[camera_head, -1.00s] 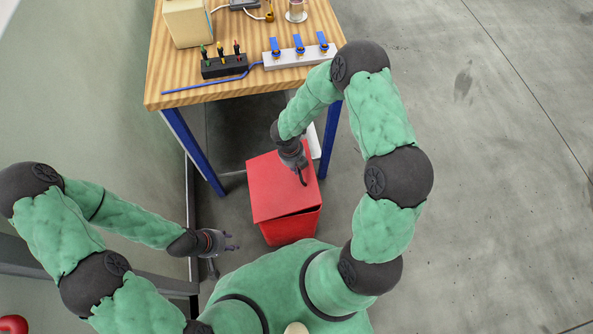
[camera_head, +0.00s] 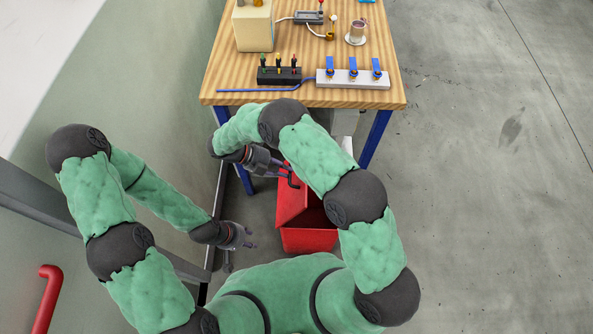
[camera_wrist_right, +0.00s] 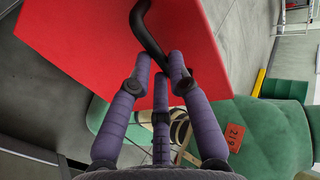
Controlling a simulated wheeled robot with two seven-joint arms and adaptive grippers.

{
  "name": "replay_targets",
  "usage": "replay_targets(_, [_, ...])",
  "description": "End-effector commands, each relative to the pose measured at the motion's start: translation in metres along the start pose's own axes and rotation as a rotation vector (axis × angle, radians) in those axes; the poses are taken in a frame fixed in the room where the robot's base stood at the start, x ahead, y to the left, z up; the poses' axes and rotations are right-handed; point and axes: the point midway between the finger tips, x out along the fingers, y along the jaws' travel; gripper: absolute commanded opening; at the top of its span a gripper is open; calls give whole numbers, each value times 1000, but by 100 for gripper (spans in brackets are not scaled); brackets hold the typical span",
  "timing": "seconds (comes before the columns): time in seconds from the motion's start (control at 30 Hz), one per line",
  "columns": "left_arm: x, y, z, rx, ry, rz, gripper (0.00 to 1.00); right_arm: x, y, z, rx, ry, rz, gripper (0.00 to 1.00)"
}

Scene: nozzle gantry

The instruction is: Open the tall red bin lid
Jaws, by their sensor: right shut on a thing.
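The tall red bin (camera_head: 308,241) stands on the floor below the table's front edge. Its red lid (camera_head: 291,206) is raised and tilted toward the left, and the dark inside of the bin shows at the right. My right gripper (camera_head: 290,174) is at the lid, shut on its bent black handle. In the right wrist view the fingers (camera_wrist_right: 162,75) meet at the lower end of the handle (camera_wrist_right: 149,36), with the red lid (camera_wrist_right: 85,40) behind. My left gripper (camera_head: 245,245) is left of the bin, apart from it, fingers spread and empty.
A wooden table (camera_head: 230,85) with blue legs stands beyond the bin. It holds a black block with coloured pegs (camera_head: 279,76), a white strip with blue clips (camera_head: 352,79) and a beige container (camera_head: 253,28). A wall runs along the left. The floor at right is clear.

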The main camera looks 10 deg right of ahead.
Motion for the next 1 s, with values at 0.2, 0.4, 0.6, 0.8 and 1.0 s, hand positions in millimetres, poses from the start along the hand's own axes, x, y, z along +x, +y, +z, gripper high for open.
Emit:
replay_targets(0.2, [7,-2,0,0,0,0,40,-20,20,-1,-3,-1,9,0])
replay_targets(0.4, [10,-4,0,0,0,0,40,-31,32,-2,-5,0,10,0])
replay_targets(0.6, [11,-4,0,0,0,0,40,-35,36,-3,-8,4,7,0])
replay_targets(0.8, [11,-4,0,0,0,0,40,-34,37,-4,-10,6,4,0])
replay_targets(1.0, [11,-4,0,0,0,0,40,-33,37,-4,-11,8,3,22])
